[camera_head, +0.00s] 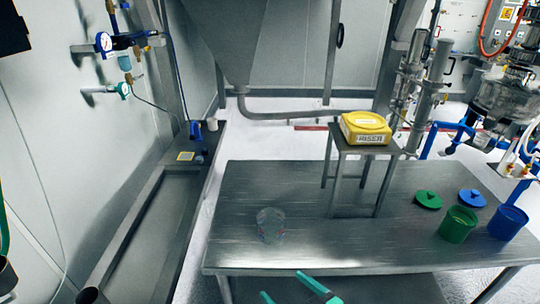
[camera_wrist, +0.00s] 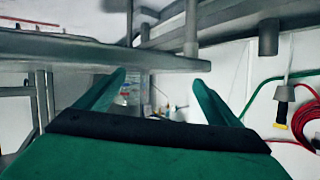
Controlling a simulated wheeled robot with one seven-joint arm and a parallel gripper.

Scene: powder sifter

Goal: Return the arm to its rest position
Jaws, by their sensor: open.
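My gripper (camera_head: 283,285) shows at the bottom edge of the head view, in front of the near edge of the metal table (camera_head: 300,255). Its two teal fingers are spread apart with nothing between them. In the wrist view, my gripper (camera_wrist: 159,79) is also open and empty, and a grey table edge (camera_wrist: 90,50) crosses just beyond the fingertips. Most of my arm is out of the head view.
A clear beaker (camera_head: 270,224) stands on the table's left part. A red hose (camera_wrist: 305,125) hangs at the right.

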